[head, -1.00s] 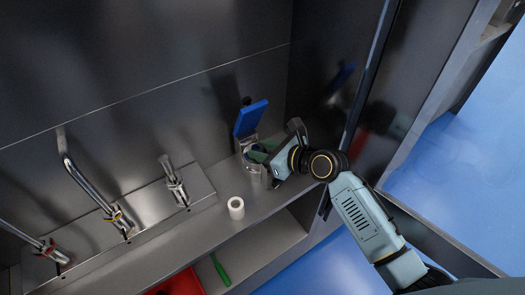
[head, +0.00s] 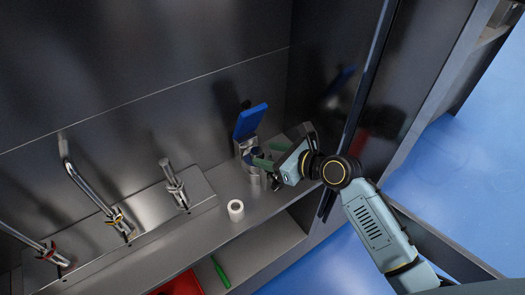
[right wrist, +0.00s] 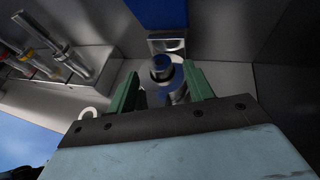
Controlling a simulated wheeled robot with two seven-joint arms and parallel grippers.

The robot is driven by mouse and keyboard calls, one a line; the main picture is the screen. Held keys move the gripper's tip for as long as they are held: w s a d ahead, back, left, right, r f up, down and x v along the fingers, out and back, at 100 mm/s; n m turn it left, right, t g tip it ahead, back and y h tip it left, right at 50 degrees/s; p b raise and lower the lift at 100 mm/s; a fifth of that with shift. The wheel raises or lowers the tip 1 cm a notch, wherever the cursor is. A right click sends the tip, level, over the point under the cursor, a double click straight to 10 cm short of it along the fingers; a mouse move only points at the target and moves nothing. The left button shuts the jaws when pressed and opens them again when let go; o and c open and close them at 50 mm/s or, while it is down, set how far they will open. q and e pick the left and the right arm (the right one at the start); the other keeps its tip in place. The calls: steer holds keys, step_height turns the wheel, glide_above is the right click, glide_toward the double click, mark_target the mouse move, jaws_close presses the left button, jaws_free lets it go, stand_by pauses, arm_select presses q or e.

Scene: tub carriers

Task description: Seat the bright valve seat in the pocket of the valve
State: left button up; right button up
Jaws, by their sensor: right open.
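The valve (head: 243,146) is a grey metal body with a raised blue lever (head: 250,121); it stands on the shelf near the back wall. My right gripper (head: 262,157) comes from the right, its green fingers at the valve's front. In the right wrist view, the open fingers (right wrist: 163,78) stand either side of a round part with a dark blue top (right wrist: 162,66) and shiny metal (right wrist: 178,96). I cannot tell whether that is the valve seat in its pocket. A pale ring (head: 236,209) lies apart on the shelf, also in the right wrist view (right wrist: 88,113). My left gripper is not in view.
A raised metal block with several upright tap-like fittings (head: 174,187) stands left on the shelf. A red tray (head: 183,284) and a green-handled tool (head: 220,272) lie on the lower level. A cabinet side wall (head: 330,85) stands right of the valve. The shelf around the pale ring is clear.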

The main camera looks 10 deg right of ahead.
steer(key=p+v, duration=0.1)
steer(key=v, duration=0.8)
steer(key=s+d+f+n+g+h, duration=0.2)
steer(key=s+f+n+g+h, duration=0.15)
steer(key=s+n, duration=0.95)
steer(key=s+d+f+n+g+h, duration=0.25)
steer(key=s+f+n+h, duration=0.4)
steer(key=n, duration=1.05)
step_height(320, 180, down, 22)
steer(key=s+g+y+b, duration=0.1)
steer(key=s+g+y, duration=0.1)
steer(key=s, duration=0.1)
steer(key=s+d+f+g+b, duration=0.1)
steer(key=s+d+f, duration=0.1)
steer(key=s+f, duration=1.5)
steer(key=shift+d+f+h, duration=0.3)
steer(key=shift+d+f, duration=0.05)
steer(key=shift+f, duration=0.05)
